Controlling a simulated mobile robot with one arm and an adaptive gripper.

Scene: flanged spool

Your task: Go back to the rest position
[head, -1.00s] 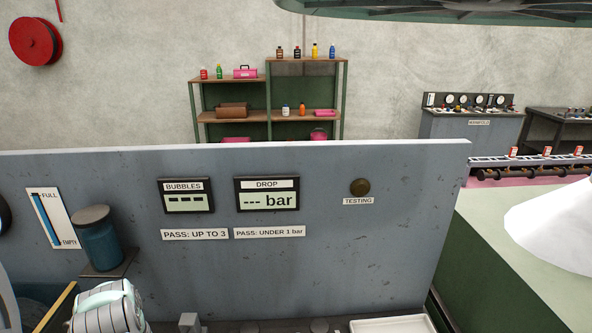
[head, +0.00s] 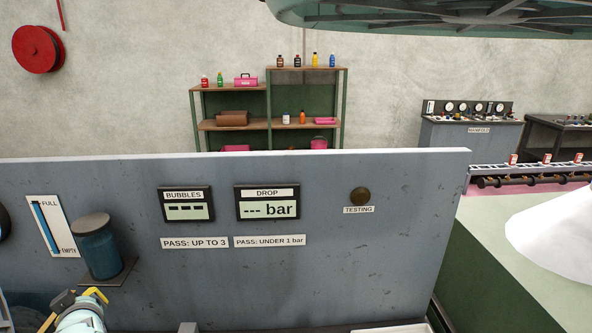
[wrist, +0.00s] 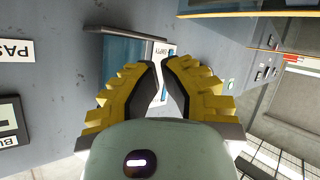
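My gripper (head: 78,296) shows at the bottom left of the head view, in front of the grey panel (head: 320,275) and below the blue cylinder. In the wrist view my gripper (wrist: 162,66) has its two yellow fingers with dark pads apart. Wall and a strip of the level gauge show in the gap between them, and I see nothing held. The flanged spool is not visible in either view.
A blue cylinder (head: 100,250) sits on a small bracket by the FULL/EMPTY gauge (head: 52,226). The BUBBLES display (head: 186,206) and DROP display (head: 267,205) show dashes. The TESTING lamp (head: 360,196) looks dull. A white tray (head: 392,328) lies at the bottom edge.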

